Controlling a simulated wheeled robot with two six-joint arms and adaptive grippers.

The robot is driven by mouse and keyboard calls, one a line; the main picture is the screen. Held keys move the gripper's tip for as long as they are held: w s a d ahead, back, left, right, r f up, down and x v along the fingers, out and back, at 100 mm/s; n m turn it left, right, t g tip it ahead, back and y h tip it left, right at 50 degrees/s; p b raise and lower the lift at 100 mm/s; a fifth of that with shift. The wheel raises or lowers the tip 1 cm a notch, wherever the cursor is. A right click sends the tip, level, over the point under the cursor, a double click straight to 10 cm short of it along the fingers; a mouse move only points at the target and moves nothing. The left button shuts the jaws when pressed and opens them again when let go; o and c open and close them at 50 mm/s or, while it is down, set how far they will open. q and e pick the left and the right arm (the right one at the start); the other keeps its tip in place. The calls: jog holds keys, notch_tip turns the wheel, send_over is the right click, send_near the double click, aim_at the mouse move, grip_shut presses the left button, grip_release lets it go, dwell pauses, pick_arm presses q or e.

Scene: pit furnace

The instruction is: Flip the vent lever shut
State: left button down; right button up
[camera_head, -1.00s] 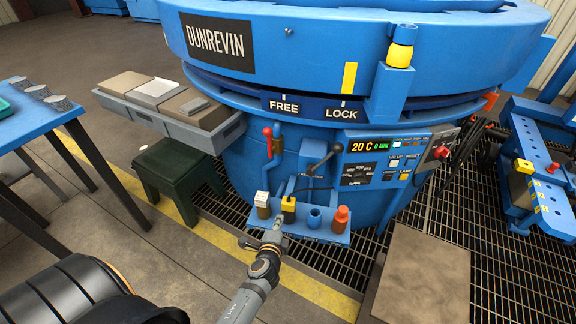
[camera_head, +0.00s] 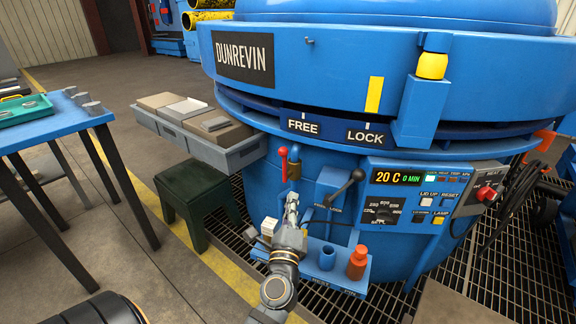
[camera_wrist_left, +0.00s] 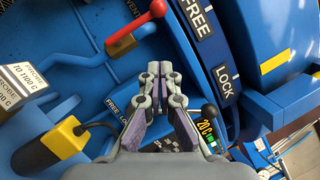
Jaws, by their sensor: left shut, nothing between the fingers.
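The vent lever (camera_head: 284,160) is a red handle with a ball end, beside a brass valve on the blue furnace front; it stands about upright in the head view. In the left wrist view the red lever (camera_wrist_left: 140,24) runs diagonally at the top, near a partly visible "VENT" label. My left gripper (camera_head: 291,200) is shut and empty, just below the lever in the head view. Its closed fingertips (camera_wrist_left: 162,72) sit below and right of the red ball in the wrist view, apparently apart from it. My right gripper is not in view.
A black-knobbed lever (camera_head: 345,187) stands right of the gripper. A control panel (camera_head: 408,195) is at right, a grey tray (camera_head: 225,151) at left.

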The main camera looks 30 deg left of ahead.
pick_arm(q)
jog(key=s+a+r+p+x, duration=0.1)
jog(key=a+p+x, duration=0.1)
jog(key=x, duration=1)
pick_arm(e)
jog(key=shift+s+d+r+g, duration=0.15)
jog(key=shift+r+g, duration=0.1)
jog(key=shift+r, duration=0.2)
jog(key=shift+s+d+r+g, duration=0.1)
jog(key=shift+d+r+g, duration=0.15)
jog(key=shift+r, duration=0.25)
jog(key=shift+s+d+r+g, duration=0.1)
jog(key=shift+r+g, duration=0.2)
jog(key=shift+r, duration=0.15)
pick_arm(q)
jog(key=shift+s+a+r+p, duration=0.1)
jog(key=shift+s+a+p, duration=0.05)
jog(key=shift+p, duration=0.15)
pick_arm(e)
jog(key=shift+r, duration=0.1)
